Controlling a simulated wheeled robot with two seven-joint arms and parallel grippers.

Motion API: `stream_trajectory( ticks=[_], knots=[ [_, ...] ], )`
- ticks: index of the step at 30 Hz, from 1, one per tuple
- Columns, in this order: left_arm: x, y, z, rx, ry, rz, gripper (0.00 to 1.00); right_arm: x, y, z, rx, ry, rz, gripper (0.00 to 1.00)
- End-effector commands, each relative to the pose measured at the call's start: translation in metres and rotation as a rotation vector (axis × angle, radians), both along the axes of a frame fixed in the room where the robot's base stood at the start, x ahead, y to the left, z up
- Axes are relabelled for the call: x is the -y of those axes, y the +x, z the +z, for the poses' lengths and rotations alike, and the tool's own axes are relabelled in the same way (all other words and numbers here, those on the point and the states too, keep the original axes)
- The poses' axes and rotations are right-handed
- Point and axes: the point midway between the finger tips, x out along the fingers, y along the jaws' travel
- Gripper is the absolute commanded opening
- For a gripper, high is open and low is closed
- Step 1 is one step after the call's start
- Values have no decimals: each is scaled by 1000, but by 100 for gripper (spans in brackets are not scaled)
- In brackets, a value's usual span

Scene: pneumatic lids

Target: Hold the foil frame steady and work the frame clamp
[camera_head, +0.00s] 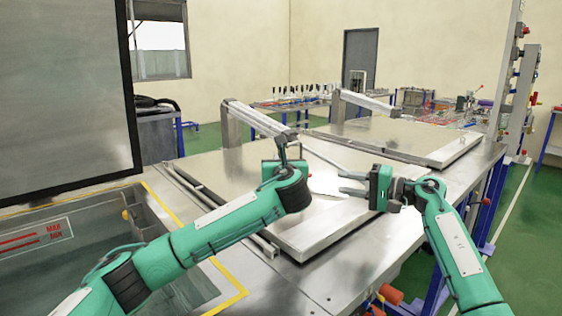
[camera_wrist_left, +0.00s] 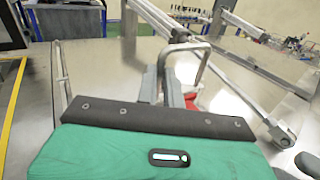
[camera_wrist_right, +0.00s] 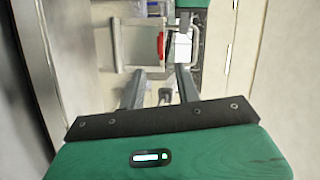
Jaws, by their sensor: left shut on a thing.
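A flat silvery panel with a pale raised border, seemingly the foil frame (camera_head: 330,228), lies on the steel bench. A bent metal bar handle (camera_wrist_left: 205,60) rises beyond my left fingers. My left gripper (camera_wrist_left: 165,78) is shut on this handle, over the panel's middle; its fingers are mostly hidden in the head view. A red part (camera_wrist_left: 191,101) shows just behind those fingers. My right gripper (camera_head: 340,183) is open and empty, above the panel's right part and pointing left. In the right wrist view, a red and white part (camera_wrist_right: 161,45) lies beyond its parted fingers (camera_wrist_right: 158,88).
A grey beam arm (camera_head: 258,119) stands over the panel's back left. A second panel (camera_head: 390,135) with its own beam (camera_head: 365,102) lies behind. A dark-framed screen (camera_head: 65,95) blocks the far left. A water tank (camera_head: 85,258) is at the front left.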

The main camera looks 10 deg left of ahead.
Motion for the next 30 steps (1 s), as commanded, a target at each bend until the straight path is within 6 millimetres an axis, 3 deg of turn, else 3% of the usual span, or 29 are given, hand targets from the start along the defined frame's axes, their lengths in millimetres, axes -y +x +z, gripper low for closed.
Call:
stream_trajectory(
  ticks=[1,5,12,18,24,30],
  knots=[
    [0,0,0,0,0,0,0,0,0,1,0,-1,1,23],
    [0,0,0,0,0,0,0,-9,-2,7,-11,-26,18,0],
    [0,0,0,-1,0,0,0,-47,-12,35,-91,-201,84,0],
    [0,0,0,-1,0,0,0,-65,-20,60,-185,-400,76,0],
    [0,0,-1,-1,0,0,0,-70,-28,81,-309,-595,-8,0],
    [0,0,-1,-1,0,0,0,-57,-31,104,-442,-749,-174,0]
  ],
)
